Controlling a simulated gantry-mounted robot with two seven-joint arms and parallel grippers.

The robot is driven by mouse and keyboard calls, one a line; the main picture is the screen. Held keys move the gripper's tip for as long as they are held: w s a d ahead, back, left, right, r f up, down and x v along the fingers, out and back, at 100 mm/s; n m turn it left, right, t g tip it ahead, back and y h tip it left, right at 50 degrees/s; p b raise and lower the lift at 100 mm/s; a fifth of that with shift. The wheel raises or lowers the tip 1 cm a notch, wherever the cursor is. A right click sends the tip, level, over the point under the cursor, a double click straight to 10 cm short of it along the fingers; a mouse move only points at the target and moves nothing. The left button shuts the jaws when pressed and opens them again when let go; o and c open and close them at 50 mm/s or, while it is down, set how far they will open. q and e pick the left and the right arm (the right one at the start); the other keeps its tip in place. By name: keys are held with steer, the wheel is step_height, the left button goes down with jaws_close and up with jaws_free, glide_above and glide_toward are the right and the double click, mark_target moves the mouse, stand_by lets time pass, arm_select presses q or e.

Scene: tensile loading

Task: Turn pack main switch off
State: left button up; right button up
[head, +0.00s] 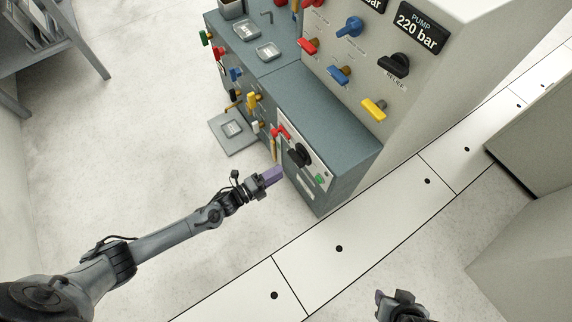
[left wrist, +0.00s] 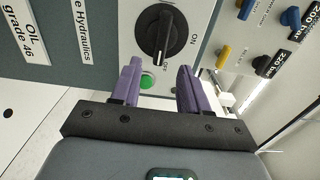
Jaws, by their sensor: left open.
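The pack main switch is a black rotary knob (head: 299,155) on a light panel at the end of the grey-blue hydraulic unit. In the left wrist view the knob (left wrist: 161,35) has a raised grip bar with a white mark. The word ON is printed to its right; no OFF label is clearly readable. My left gripper (head: 272,175) is open, its purple fingers pointing at the panel. In the left wrist view its fingers (left wrist: 160,75) are apart, just below the knob, with nothing between them. My right gripper (head: 396,300) is partly visible at the bottom edge; its jaw state is unclear.
A green button (left wrist: 147,81) sits close below the knob. More coloured handles line the grey panel (head: 400,105) above. The floor left of the unit is clear around my arm.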

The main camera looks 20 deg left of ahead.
arm_select(q)
steer(key=shift+p+v, duration=0.4)
steer(key=shift+v, duration=1.25)
